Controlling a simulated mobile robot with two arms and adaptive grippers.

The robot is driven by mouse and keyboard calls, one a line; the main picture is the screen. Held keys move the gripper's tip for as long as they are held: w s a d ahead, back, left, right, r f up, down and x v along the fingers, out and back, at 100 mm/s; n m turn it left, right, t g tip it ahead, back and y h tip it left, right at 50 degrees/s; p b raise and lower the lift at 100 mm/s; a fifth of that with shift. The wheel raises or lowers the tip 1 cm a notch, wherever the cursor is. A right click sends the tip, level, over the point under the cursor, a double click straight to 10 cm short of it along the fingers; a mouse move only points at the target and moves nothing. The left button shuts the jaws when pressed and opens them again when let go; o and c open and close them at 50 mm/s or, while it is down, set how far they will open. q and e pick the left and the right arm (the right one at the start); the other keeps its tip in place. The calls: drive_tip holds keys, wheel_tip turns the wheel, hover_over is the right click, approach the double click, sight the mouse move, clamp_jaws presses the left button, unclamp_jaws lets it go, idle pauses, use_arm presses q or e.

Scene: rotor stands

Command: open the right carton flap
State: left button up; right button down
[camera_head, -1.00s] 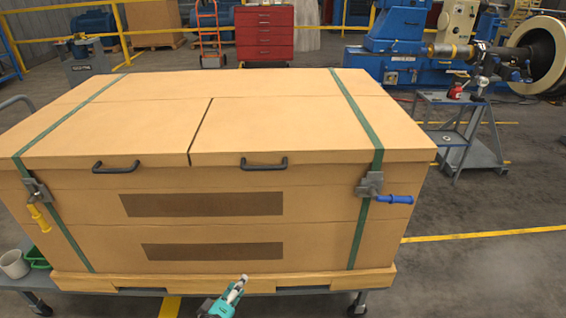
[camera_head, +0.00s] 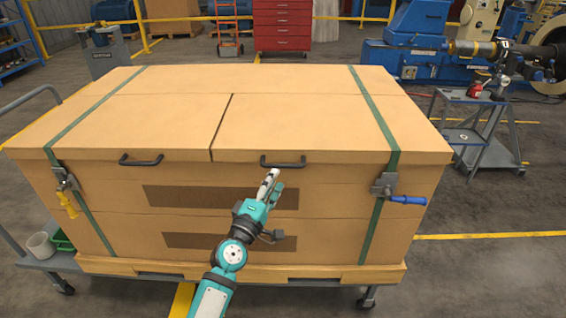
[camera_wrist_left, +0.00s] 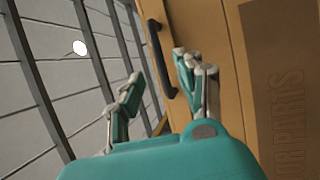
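A large tan carton (camera_head: 330,220) stands on a cart. Its lid has a left flap (camera_head: 140,120) and a right flap (camera_head: 310,125), parted by a dark seam; both lie flat and closed. The right flap has a black handle (camera_head: 283,162) at its front edge, also seen in the left wrist view (camera_wrist_left: 159,55). My left gripper (camera_head: 272,180) is open and empty, pointing up just below this handle. In the left wrist view its fingers (camera_wrist_left: 160,80) appear either side of the handle; I cannot tell whether they touch it. My right gripper is not in view.
Green straps cross the left (camera_head: 93,108) and right (camera_head: 376,108) of the lid, with a yellow-handled ratchet (camera_head: 66,195) and a blue-handled ratchet (camera_head: 400,197) at the front. A grey tool cart (camera_head: 480,100) stands at right.

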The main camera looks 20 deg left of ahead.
sight(283, 166)
use_arm(q)
drive_tip(key=x, duration=0.6)
drive_tip(key=shift+w, duration=0.3)
clamp_jaws()
